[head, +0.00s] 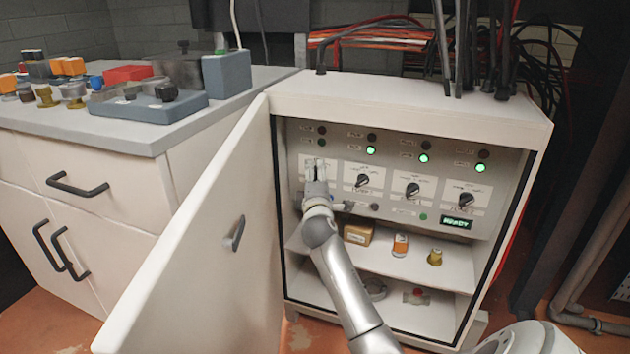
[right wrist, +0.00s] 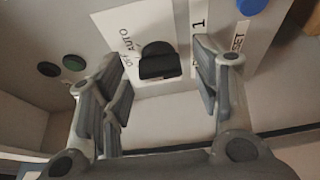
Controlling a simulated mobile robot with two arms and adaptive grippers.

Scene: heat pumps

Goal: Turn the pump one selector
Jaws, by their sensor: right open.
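The pump one selector is a black knob (right wrist: 158,62) on a white plate marked OFF and AUTO in the right wrist view, with a "1" label beside it. My right gripper (right wrist: 162,82) is open, with its fingers on either side of the knob. They appear apart from it. In the head view my right gripper (head: 315,172) is at the leftmost plate of the control panel (head: 338,150) and hides the knob there. My left gripper is not in view.
Three more selectors, (head: 362,181), (head: 412,189) and (head: 466,199), sit to the right, below lit green lamps. A green display (head: 457,223) reads READY. The open cabinet door (head: 200,240) stands left of my arm. Small parts lie on the shelf (head: 460,262) below.

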